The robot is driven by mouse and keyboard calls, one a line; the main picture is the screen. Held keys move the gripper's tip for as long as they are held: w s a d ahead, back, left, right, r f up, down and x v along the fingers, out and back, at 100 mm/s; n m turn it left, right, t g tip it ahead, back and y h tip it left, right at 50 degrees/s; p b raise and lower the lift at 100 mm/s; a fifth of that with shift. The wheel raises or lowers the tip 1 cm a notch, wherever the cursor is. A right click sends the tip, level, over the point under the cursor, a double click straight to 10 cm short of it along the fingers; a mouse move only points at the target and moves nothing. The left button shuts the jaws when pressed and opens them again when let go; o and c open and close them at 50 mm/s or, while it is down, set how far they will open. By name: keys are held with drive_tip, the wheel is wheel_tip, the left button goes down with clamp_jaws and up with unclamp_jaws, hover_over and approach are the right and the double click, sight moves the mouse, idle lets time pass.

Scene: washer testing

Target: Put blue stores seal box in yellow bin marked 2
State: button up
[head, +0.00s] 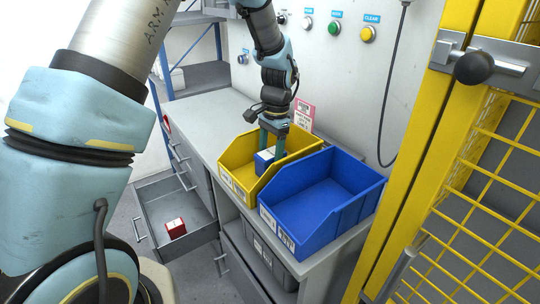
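The yellow bin (236,156) stands on the grey counter, left of a blue bin. White labels are on its front; I cannot read a number on them. My gripper (271,150) points down into the yellow bin, near its back right side. A small blue box with a white part (264,161) is between its fingers, inside the bin's walls. The gripper looks shut on it. The box's underside is hard to see, so I cannot tell whether it touches the bin floor.
The blue bin (322,205) is empty and close on the right. An open drawer (160,207) at lower left holds a red box (175,228). A yellow mesh guard (480,190) stands at right. Wall buttons (334,28) and a hanging cable (390,90) are behind.

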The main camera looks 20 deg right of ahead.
drive_tip(key=o, duration=0.3)
drive_tip(key=shift+o, duration=0.2)
wheel_tip(320, 180, up, 12)
drive_tip(key=d+b, duration=0.1)
drive_tip(key=b, duration=0.2)
drive_tip(key=w+a+f+n, duration=0.1)
drive_tip(key=a+n, duration=0.1)
drive_tip(key=a, duration=0.4)
drive_tip(key=w+a+f+n+h, duration=0.1)
drive_tip(key=a+n, duration=0.2)
drive_tip(key=a, duration=0.4)
drive_tip(key=w+a+f+n, duration=0.1)
drive_tip(key=a+n, duration=0.1)
drive_tip(key=a, duration=0.4)
drive_tip(key=s+a+f+n+t, duration=0.1)
drive_tip(key=s+a+n, duration=0.2)
drive_tip(key=a, duration=0.4)
drive_tip(key=s+a+f+n+t, duration=0.1)
drive_tip(key=s+a+f+n, duration=0.1)
drive_tip(key=s+a+n, duration=0.2)
drive_tip(key=a, duration=0.3)
drive_tip(key=shift+s+a+h, duration=0.3)
drive_tip(key=shift+a, duration=0.05)
